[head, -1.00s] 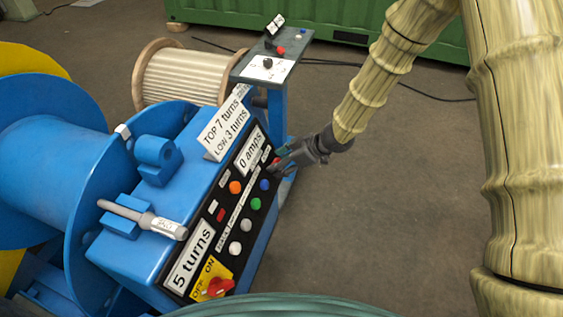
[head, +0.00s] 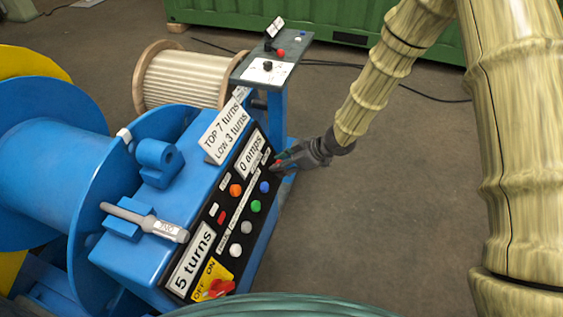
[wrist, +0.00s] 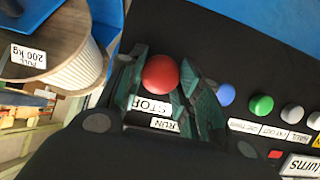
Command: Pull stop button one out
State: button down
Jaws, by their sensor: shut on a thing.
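The red stop button (wrist: 160,73), round and domed, sits on the black panel above a STOP label and a RUN label in the wrist view. My gripper (wrist: 162,80) has its two dark green fingers on either side of the button and is shut on it. In the head view my gripper (head: 283,161) is at the far upper end of the panel, near the 0 amps display. There the fingers mostly hide the button. I cannot tell how far the button stands out from the panel.
Blue (head: 265,187), green (head: 256,206) and orange (head: 236,190) buttons and a red OFF/ON knob (head: 217,287) lie along the panel (head: 207,259).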

jog(key=shift+d+r, duration=0.1)
jog(key=shift+d, duration=0.05)
jog(key=c, duration=1)
grip_release()
jog(key=shift+o, duration=0.2)
jog(key=v, duration=1.2)
jog(key=shift+s, duration=0.1)
